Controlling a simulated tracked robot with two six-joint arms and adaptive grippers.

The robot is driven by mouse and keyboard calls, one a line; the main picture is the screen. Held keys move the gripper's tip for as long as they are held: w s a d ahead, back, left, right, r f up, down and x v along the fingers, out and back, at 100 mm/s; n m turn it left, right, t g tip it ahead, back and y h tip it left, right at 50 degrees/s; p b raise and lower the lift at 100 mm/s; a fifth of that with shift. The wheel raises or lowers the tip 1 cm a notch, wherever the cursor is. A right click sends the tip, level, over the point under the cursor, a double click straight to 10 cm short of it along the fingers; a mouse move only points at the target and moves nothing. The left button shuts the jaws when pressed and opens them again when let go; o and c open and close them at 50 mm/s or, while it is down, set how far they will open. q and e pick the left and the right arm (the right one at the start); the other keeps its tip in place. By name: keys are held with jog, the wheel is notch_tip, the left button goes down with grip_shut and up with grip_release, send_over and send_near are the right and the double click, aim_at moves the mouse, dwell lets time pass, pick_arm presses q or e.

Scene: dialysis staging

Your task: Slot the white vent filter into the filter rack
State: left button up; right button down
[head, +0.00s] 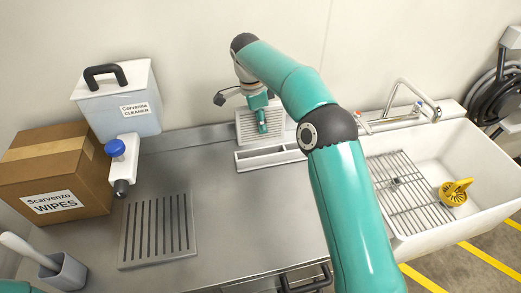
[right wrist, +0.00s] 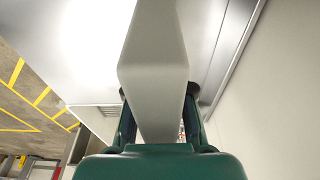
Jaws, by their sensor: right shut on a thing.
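The white vent filter (head: 245,125) is a pale upright panel with a louvred face, at the back of the counter in the head view. My right gripper (head: 262,120) is shut on it. In the right wrist view the filter (right wrist: 155,75) is a large pale block between the two dark fingers of the gripper (right wrist: 158,120). The low white filter rack (head: 262,162), with long narrow slots, stands just in front of and below the filter. I cannot tell whether the filter touches the rack. My left gripper is out of view.
A white sink (head: 480,170) with a wire grid and a yellow item (head: 455,192) is at right. At left are a cardboard wipes box (head: 85,150), a cleaner container (head: 130,120) with a blue-knobbed tap, a slotted grey plate (head: 190,250) and a grey cup (head: 68,275). The middle counter is clear.

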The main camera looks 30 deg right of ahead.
aim_at(260, 141)
jog(key=shift+s+f, duration=0.1)
jog(key=shift+f, duration=4.3)
jog(key=c, duration=1)
grip_release()
jog(key=shift+f, duration=0.1)
jog(key=r, duration=0.4)
jog(key=a+r, duration=0.1)
jog(key=r, duration=0.3)
jog(key=r+p, duration=0.1)
jog(key=r, duration=0.3)
jog(key=shift+w+a+r, duration=0.1)
jog(key=shift+w+a, duration=0.1)
jog(key=shift+a, duration=0.15)
